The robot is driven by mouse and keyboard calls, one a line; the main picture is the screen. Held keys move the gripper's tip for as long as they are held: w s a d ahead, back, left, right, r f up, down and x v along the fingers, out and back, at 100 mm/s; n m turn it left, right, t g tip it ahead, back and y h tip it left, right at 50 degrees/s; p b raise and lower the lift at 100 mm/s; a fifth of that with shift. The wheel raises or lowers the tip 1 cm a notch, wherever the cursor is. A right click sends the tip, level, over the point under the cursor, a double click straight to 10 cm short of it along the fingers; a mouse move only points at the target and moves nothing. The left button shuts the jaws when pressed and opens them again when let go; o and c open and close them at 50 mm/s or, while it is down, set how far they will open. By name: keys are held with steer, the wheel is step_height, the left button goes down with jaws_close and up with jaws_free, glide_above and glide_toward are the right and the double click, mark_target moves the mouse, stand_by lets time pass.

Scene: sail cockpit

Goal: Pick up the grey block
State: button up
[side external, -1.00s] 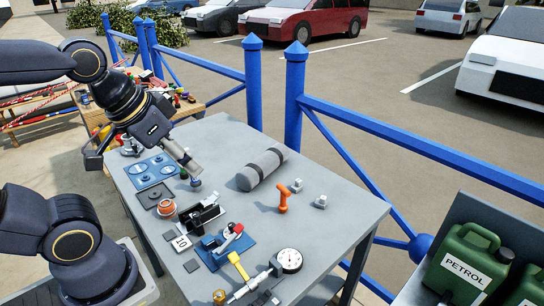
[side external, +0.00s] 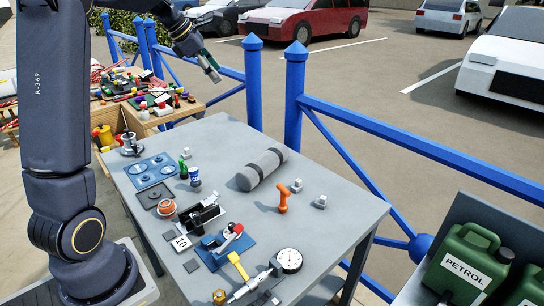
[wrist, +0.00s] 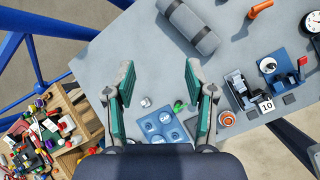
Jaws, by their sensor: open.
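Two small light grey blocks, one (side external: 297,186) near the orange tool and one (side external: 321,201) closer to the table's right edge, sit on the grey table. Two flat dark grey squares (side external: 169,236) (side external: 191,265) lie at its left front; which piece is the grey block is unclear. My gripper (side external: 212,69) is raised high beyond the table's far end, well away from all of them. In the wrist view my gripper (wrist: 161,72) has its green-padded fingers spread wide with nothing between them. The dark squares show there too (wrist: 252,114), at right.
A grey strapped roll (side external: 262,169) lies mid-table beside the orange tool (side external: 283,198). Blue railing (side external: 295,100) borders the far side. Bare tabletop lies at the far end.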

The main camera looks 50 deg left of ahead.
steer(key=s+a+f+n+g, duration=0.1)
steer(key=a+f+n, duration=0.1)
steer(key=a+f, duration=0.4)
steer(key=s+a+f+n, duration=0.1)
steer(key=a+f+n, duration=0.15)
steer(key=a, duration=0.55)
steer(key=n+g, duration=0.1)
steer(key=n, duration=0.1)
glide_toward(186, 149)
steer(key=shift+y, duration=0.3)
steer(key=f, duration=0.1)
steer(key=w+f, duration=0.1)
steer(key=d+f, duration=0.1)
steer(key=shift+w+d+f, duration=0.1)
steer(key=shift+w+f, duration=0.2)
steer(key=shift+f, duration=0.1)
steer(key=shift+a+x, duration=0.15)
steer(key=shift+x, duration=1.4)
steer(key=shift+a+x, duration=0.15)
steer(key=shift+x, duration=1.45)
steer(key=shift+s, duration=0.1)
steer(key=shift+c, duration=0.3)
jaws_close()
